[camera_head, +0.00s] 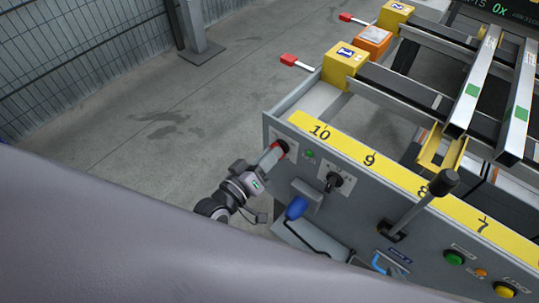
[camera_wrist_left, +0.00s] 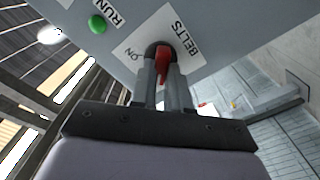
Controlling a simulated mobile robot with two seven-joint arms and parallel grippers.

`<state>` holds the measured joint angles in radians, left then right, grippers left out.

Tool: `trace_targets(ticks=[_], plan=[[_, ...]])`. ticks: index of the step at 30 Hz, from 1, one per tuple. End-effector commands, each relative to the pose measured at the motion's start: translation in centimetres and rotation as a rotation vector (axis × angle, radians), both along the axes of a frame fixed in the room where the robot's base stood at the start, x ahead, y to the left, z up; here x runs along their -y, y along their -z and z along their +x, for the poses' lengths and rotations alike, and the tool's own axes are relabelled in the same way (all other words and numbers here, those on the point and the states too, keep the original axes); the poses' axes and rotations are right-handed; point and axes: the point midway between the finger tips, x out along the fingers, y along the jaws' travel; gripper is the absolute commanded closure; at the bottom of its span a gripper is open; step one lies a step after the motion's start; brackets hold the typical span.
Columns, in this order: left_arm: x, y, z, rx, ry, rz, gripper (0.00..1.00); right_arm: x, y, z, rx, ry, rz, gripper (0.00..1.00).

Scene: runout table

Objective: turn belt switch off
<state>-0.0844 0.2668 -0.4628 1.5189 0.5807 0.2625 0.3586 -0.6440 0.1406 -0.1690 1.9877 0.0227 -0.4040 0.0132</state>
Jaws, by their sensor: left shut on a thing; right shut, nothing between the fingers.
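The belt switch (camera_wrist_left: 163,62) is a red handle on a dark round base in the left wrist view. Its white plate is labelled BELTS, with an ON mark at the left. In the head view the switch (camera_head: 282,147) is a small red spot at the panel's left end. My left gripper (camera_head: 271,158) reaches it from the lower left. In the left wrist view the left gripper (camera_wrist_left: 163,88) has its two grey fingers closed on either side of the red handle. The fingers hide part of the handle. My right gripper is not in view.
A green RUN lamp (camera_wrist_left: 97,24) is beside the switch. On the same panel are a black rotary knob (camera_head: 334,181), a blue handle (camera_head: 297,207), a black lever (camera_head: 443,184) and a green button (camera_head: 454,257). Open floor (camera_head: 150,120) lies left of the panel.

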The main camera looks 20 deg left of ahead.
Motion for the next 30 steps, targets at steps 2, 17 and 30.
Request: trace_targets(ticks=[2, 17, 30], plan=[[-0.01, 0.09, -0.04, -0.011, 0.0, -0.025, 1.0, -0.04, -0.06, 0.04, 0.001, -0.001, 0.001, 1.0], [-0.03, 0.09, -0.04, -0.029, 0.0, -0.077, 1.0, -0.1, -0.36, 0.15, 0.008, -0.006, 0.0, 1.0], [-0.02, 0.06, -0.02, -0.029, 0.0, -0.075, 0.58, -0.05, -0.09, 0.05, 0.003, -0.007, -0.002, 1.0]])
